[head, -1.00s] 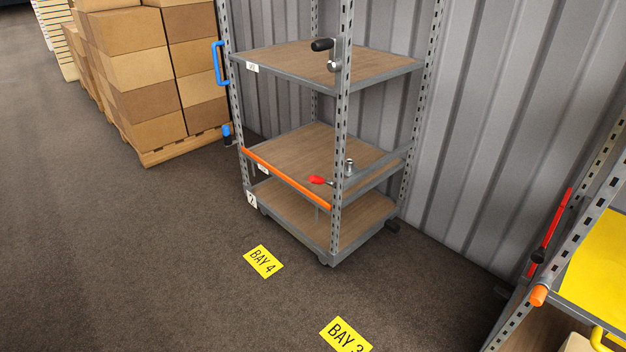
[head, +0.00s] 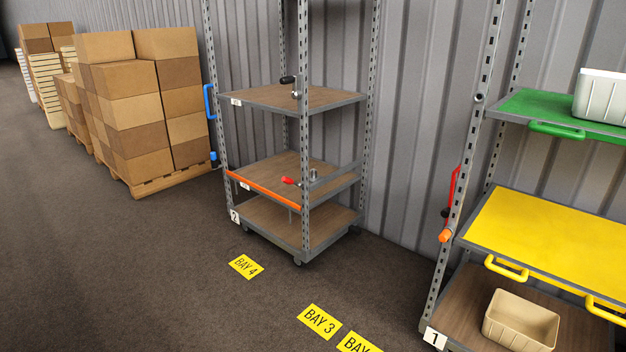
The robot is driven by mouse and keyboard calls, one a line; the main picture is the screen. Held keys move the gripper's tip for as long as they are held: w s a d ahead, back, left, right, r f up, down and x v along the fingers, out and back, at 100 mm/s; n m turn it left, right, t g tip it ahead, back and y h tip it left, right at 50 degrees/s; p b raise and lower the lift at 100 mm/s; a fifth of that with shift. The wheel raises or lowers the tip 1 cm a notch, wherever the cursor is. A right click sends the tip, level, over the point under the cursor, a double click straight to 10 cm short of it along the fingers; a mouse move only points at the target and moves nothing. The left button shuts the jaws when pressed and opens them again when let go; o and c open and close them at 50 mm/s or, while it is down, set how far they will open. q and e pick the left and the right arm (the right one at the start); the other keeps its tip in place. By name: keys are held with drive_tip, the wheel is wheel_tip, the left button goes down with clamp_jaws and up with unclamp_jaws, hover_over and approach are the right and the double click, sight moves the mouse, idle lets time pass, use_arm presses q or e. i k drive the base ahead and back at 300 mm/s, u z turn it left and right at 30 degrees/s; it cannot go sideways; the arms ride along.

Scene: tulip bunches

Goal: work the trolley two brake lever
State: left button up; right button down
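Trolley two (head: 302,252), a grey metal frame with wooden shelves, stands against the corrugated wall, with a "2" label (head: 235,216) at its lower left corner. A red-tipped lever (head: 290,182) is on its right front post near the middle shelf. A black-handled crank (head: 288,79) is higher on the same post. A small blue-ended part (head: 214,156) is low on the left post, below a blue handle (head: 208,101). I cannot tell which of these is the brake lever. Neither gripper is in view.
Trolley one (head: 437,338), with green and yellow shelves, stands at the right. Stacked cartons on a pallet (head: 163,181) stand left of trolley two. Yellow BAY 4 (head: 245,266) and BAY 3 (head: 319,321) signs lie on the floor.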

sight(287, 180)
drive_tip(key=z, duration=0.5)
drive_tip(key=i, duration=1.4)
drive_tip(key=u, duration=0.85)
drive_tip(key=i, duration=1.05)
